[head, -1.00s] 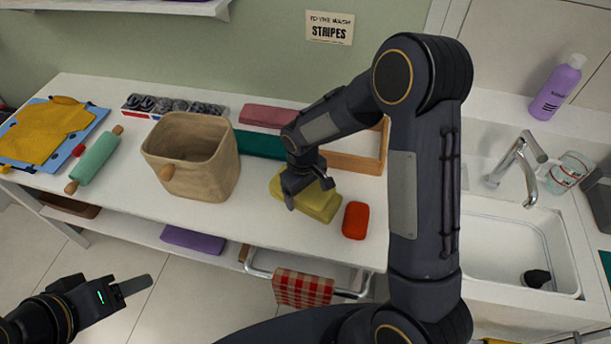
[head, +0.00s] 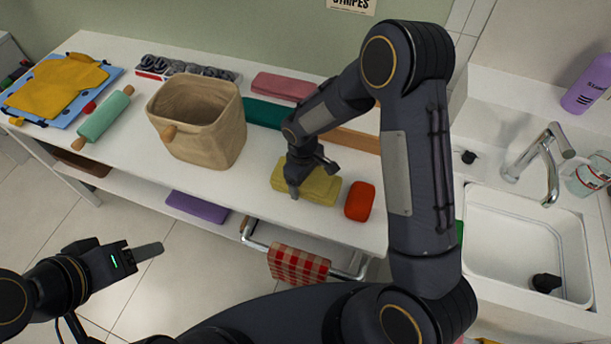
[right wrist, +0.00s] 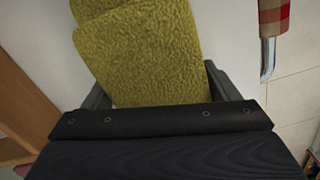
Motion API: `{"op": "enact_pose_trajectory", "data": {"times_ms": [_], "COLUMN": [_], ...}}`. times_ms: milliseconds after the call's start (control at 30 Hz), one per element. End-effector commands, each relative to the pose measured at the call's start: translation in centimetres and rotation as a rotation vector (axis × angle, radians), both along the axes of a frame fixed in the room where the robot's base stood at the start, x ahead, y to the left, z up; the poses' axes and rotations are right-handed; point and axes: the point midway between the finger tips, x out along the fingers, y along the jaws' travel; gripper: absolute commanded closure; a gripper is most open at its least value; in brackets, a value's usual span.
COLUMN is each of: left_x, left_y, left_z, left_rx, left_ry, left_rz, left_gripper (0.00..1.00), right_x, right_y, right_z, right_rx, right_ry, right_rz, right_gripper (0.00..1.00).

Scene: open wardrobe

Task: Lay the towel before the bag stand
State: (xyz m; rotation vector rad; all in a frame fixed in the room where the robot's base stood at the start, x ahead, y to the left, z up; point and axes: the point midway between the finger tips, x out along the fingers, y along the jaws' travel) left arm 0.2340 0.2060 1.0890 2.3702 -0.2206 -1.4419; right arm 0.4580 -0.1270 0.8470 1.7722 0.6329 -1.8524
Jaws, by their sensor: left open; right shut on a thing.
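An olive-yellow folded towel (head: 318,187) lies on the white counter, right of the beige bin. My right gripper (head: 308,178) is over it, pointing down. In the right wrist view the towel (right wrist: 140,55) sits between the fingers, and the gripper is shut on it. The towel appears still on or very near the counter. My left gripper (head: 146,252) is open and empty over the floor, in front of the counter. I cannot tell for sure which thing is the bag stand; the beige bag-like bin (head: 205,140) with wooden knobs is a candidate.
A red block (head: 360,201) is close right of the towel. A checked cloth (head: 298,264) hangs on the front rail. A rolling pin (head: 104,117) lies left; the sink (head: 530,240) is right. Counter before the bin is clear.

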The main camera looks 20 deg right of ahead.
Motion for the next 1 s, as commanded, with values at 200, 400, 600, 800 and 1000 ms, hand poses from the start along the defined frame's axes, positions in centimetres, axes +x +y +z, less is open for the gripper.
{"op": "enact_pose_trajectory", "data": {"times_ms": [200,400,600,800,1000], "left_x": [0.0,0.0,0.0,0.0,0.0], "left_y": [0.0,0.0,0.0,0.0,0.0], "left_z": [-0.12,-0.13,-0.39,-0.7,-1.0], "left_rx": [0.0,0.0,0.0,0.0,0.0], "left_ry": [0.0,0.0,0.0,0.0,0.0], "left_rz": [0.0,0.0,0.0,0.0,0.0], "left_gripper": [0.47,0.47,0.47,0.47,0.47], "right_x": [0.04,0.03,0.02,0.02,0.02], "right_y": [0.0,0.01,0.02,0.01,0.02], "right_z": [-0.24,-0.24,-0.47,-0.75,-1.02], "right_rx": [0.001,0.001,0.001,0.001,0.001], "right_ry": [-0.001,-0.001,-0.001,-0.001,-0.001], "right_rz": [0.0,0.0,0.0,0.0,0.0], "right_gripper": [0.75,0.75,0.75,0.75,0.75]}}
